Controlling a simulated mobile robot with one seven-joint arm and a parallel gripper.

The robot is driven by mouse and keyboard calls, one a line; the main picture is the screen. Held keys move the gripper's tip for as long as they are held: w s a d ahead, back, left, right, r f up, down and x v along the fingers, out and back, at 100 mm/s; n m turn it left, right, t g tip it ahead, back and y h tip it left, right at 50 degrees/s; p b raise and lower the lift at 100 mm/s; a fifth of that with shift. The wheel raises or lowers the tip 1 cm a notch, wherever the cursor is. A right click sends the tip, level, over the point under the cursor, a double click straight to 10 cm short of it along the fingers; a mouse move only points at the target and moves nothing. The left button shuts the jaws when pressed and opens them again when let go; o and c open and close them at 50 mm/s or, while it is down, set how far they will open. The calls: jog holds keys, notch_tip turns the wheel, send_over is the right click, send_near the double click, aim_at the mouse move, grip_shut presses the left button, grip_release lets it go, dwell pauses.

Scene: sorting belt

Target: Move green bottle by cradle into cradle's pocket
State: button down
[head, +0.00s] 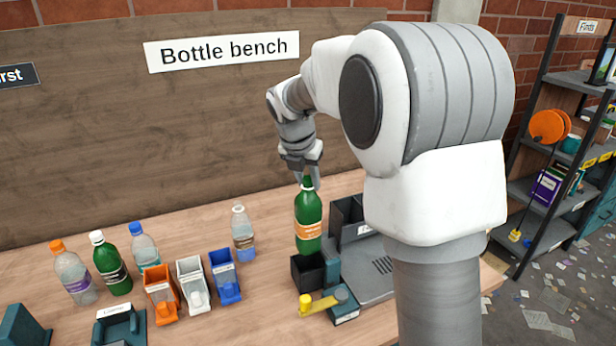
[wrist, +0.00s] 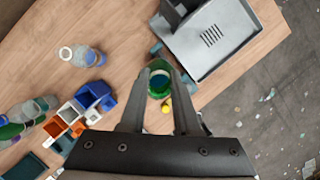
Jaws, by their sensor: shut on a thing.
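A green bottle (head: 308,225) with a green cap and orange label stands upright in my gripper's hold in the head view. My gripper (head: 308,183) points down and is shut on its top. In the wrist view the bottle (wrist: 157,82) shows from above between the fingers of my gripper (wrist: 160,78). A black open-topped pocket (head: 307,272) is directly below the bottle, beside the grey tray. The bottle's base is at the pocket's top; I cannot tell how deep it sits. A dark teal cradle-like block with a label (head: 119,328) stands at the front left.
A grey slotted tray (head: 370,285) with black bins (head: 347,215) adjoins the pocket. A yellow-knobbed lever (head: 322,302) is in front. Orange (head: 160,293), white (head: 192,285) and blue (head: 224,277) bins and several bottles (head: 112,263) stand left.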

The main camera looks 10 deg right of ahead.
notch_tip(320, 180, down, 11)
jog(key=b, duration=0.5)
jog(key=shift+r, duration=0.2)
jog(key=shift+f, duration=0.65)
dwell(0.6)
jog(key=shift+f, duration=0.5)
jog(key=c, duration=0.6)
grip_release()
jog(key=shift+o, duration=0.2)
